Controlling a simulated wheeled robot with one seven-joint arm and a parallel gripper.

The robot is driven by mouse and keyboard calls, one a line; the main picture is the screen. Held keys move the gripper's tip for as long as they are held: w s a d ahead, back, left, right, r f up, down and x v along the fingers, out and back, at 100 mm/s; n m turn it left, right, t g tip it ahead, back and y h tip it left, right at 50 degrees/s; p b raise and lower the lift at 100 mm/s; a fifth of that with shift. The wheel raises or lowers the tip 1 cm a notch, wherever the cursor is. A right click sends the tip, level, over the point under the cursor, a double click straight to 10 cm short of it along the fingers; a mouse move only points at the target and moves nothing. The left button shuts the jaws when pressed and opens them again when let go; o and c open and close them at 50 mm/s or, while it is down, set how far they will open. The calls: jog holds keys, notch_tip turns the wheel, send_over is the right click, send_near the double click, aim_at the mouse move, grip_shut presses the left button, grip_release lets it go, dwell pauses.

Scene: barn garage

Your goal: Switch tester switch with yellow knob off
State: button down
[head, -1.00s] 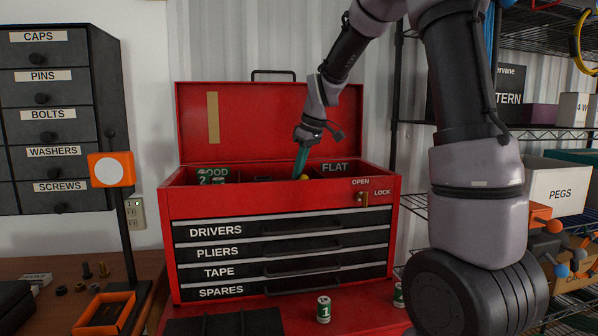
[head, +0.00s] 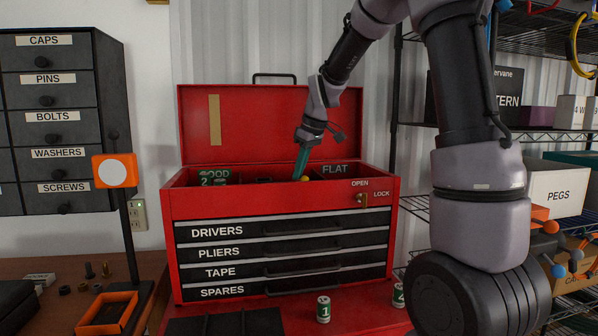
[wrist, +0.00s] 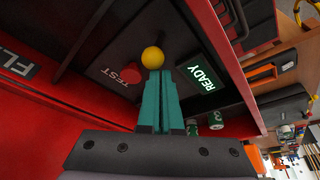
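The yellow knob (wrist: 153,58) sits on the dark tester panel (wrist: 128,50) inside the top tray of the red toolbox. The knob also shows small in the head view (head: 305,178). The panel carries a "TEST" label (wrist: 130,75) and a lit green "READY" display (wrist: 202,77). My gripper (wrist: 156,74) has its two teal fingers together, with their tips right at the knob. I cannot tell whether they touch it. In the head view my gripper (head: 298,178) reaches down into the tray, just left of the knob. The switch lever below the knob is hidden.
The toolbox (head: 285,209) has its lid raised behind the tray, and its walls surround my fingers. An "OPEN/LOCK" latch (head: 362,200) is on its front. An orange-headed post (head: 115,171) stands to the left. Green cans (head: 323,309) stand in front.

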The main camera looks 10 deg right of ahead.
jog(key=shift+s+d+f, duration=0.1)
jog(key=shift+s+f, duration=0.15)
jog(key=shift+s, duration=0.8)
jog(key=shift+w+r, duration=0.1)
jog(key=shift+r, duration=0.15)
jog(key=shift+r, duration=0.75)
jog(key=shift+w, duration=0.1)
